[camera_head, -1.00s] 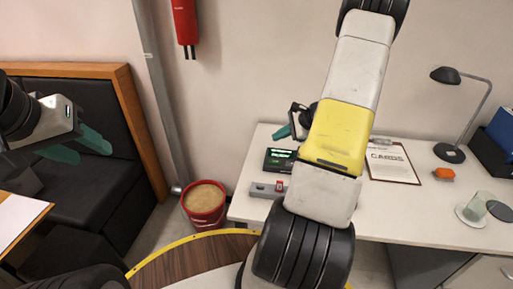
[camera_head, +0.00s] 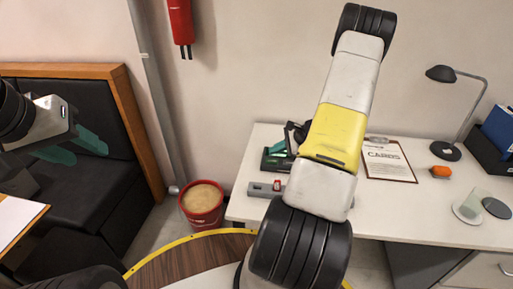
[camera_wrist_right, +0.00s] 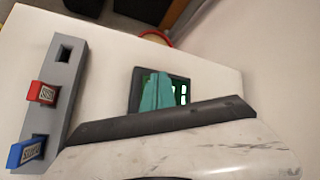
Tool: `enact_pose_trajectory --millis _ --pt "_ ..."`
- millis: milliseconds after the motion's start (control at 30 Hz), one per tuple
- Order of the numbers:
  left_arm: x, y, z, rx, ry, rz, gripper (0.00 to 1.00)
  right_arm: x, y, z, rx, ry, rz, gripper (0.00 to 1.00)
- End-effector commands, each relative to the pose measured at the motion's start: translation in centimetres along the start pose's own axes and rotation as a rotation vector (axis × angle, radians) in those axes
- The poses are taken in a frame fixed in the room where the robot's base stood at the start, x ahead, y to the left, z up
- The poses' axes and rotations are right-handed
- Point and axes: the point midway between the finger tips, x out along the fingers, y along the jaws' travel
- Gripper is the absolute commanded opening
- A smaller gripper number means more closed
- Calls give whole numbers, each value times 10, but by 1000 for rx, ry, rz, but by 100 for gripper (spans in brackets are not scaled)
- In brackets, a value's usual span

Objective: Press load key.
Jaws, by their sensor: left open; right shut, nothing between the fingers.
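A small black device with a green-lit panel (camera_head: 270,163) lies on the white desk, partly hidden by my right gripper. In the right wrist view, its dark panel (camera_wrist_right: 179,82) shows green and white markings too small to read, so I cannot tell which is the load key. My right gripper (camera_wrist_right: 160,78) is shut and empty, its teal fingertips over the panel. I cannot tell whether they touch it. My left gripper (camera_head: 98,147) is open and empty, away to the left in front of the dark bench.
A grey bar (camera_wrist_right: 66,80) beside the panel holds a red labelled piece (camera_wrist_right: 40,92) and a blue one (camera_wrist_right: 27,151). A clipboard (camera_head: 388,163), orange object (camera_head: 440,171), lamp (camera_head: 444,74) and glass coaster (camera_head: 467,211) are further right. A red bucket (camera_head: 202,204) stands left of the desk.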

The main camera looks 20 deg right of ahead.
Motion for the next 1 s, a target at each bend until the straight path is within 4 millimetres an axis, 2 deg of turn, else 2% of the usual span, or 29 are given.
enact_pose_trajectory --millis 300,1000 --pt "0 0 0 0 0 0 46 12 9 -10 0 0 -1 0" --pt "0 0 0 0 0 0 46 12 9 -9 0 0 -1 0"
